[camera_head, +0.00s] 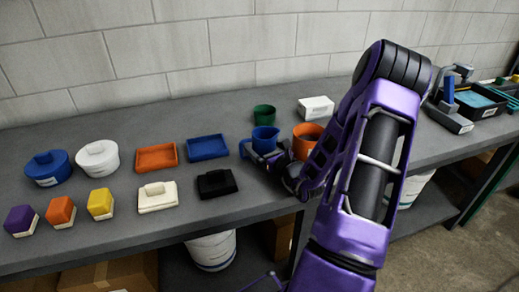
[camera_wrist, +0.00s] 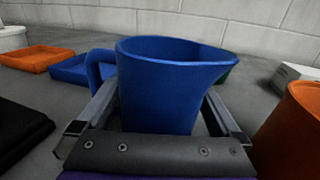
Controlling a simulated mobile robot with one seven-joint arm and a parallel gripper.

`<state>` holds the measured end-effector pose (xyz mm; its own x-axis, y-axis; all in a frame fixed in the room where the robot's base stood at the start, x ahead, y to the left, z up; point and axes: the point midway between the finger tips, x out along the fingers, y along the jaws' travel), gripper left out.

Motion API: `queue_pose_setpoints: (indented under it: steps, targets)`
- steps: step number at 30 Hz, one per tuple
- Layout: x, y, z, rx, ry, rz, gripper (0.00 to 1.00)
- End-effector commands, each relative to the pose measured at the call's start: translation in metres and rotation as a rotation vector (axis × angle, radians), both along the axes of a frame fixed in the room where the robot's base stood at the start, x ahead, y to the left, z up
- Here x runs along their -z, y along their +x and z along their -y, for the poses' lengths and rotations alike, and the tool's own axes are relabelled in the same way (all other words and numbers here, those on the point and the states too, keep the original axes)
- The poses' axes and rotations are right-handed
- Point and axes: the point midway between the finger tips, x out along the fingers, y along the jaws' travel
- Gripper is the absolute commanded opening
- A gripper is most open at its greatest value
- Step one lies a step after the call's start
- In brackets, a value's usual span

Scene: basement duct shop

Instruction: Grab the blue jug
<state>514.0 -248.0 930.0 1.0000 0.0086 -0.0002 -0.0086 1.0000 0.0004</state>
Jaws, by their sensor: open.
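The blue jug (camera_head: 264,139) stands upright on the grey bench in the head view, with its handle to the left. In the wrist view the jug (camera_wrist: 163,88) fills the middle, its spout to the right. My gripper (camera_head: 262,158) is low at the bench in front of the jug, partly hidden by my arm in the head view. In the wrist view the open fingers of my gripper (camera_wrist: 160,115) reach along both sides of the jug. I cannot tell whether either finger touches it. The jug's base is hidden behind my gripper.
An orange pot (camera_head: 308,133) stands close on the jug's right, and a green cup (camera_head: 264,114) behind it. A blue tray (camera_head: 207,147), an orange tray (camera_head: 156,157) and a black block (camera_head: 216,184) lie to the left. A white box (camera_head: 316,107) is behind.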

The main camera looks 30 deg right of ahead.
Motion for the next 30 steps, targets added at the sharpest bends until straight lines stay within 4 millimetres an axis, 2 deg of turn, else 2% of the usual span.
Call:
queue_pose_setpoints:
  steps: [4, 5, 17, 30]
  targets:
    - [0.0, -0.0002, 0.0001, 0.0, 0.0, 0.0, 1.0]
    - [0.0, -0.0003, 0.0001, 0.0, 0.0, 0.0, 0.96]
    - [-0.0001, -0.0006, 0.0002, 0.001, 0.0, 0.0, 0.24]
    - [-0.0056, -0.0005, 0.0003, 0.0, -0.002, 0.001, 0.23]
